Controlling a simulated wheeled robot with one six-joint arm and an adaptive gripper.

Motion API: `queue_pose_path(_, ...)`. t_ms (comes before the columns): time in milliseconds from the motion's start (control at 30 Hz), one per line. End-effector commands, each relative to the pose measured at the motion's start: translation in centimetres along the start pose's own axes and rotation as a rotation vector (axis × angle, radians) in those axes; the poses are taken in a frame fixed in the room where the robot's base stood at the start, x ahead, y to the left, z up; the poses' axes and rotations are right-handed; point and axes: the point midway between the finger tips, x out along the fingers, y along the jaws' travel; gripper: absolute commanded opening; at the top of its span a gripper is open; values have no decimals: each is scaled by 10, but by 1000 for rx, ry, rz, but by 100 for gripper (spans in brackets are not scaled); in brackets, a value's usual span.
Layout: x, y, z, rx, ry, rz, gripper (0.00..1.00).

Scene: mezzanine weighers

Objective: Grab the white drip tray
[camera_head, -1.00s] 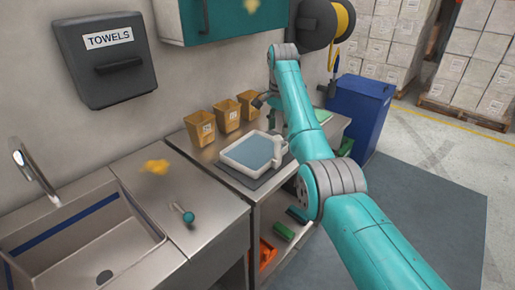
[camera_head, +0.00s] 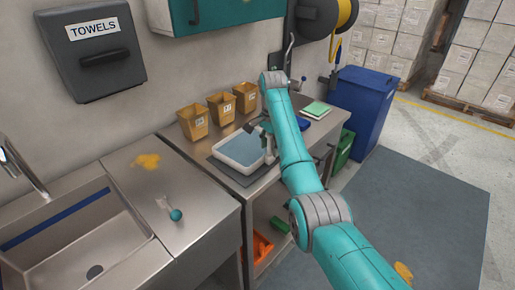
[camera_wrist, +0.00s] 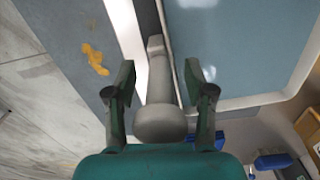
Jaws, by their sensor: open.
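The white drip tray (camera_head: 222,157) holds a flat blue surface and sits on a dark mat on the steel bench, in front of the tan bins. In the wrist view its pale rim (camera_wrist: 245,102) and blue inside fill the upper right. A grey-white, handle-like piece (camera_wrist: 160,85) at the tray's side lies between my fingers. My gripper (camera_wrist: 160,80) is open, with one finger on each side of that piece; contact is not clear. In the head view my gripper (camera_head: 264,134) is at the tray's right side, partly hidden by my arm.
Several tan bins (camera_head: 220,107) stand behind the tray along the wall. A green pad (camera_head: 316,109) and a blue item (camera_head: 303,124) lie to its right. A sink counter with a yellow stain (camera_head: 146,160) is at left. A blue bin (camera_head: 362,105) stands beyond the bench.

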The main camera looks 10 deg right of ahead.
Motion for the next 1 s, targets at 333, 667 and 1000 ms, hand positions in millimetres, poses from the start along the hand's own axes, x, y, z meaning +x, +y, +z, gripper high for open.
queue_pose_path(333,6,-1,3,0,0,-1,39)
queue_pose_path(667,6,-1,3,-1,0,-1,0)
queue_pose_path(1000,-3,-1,0,0,1,-3,0)
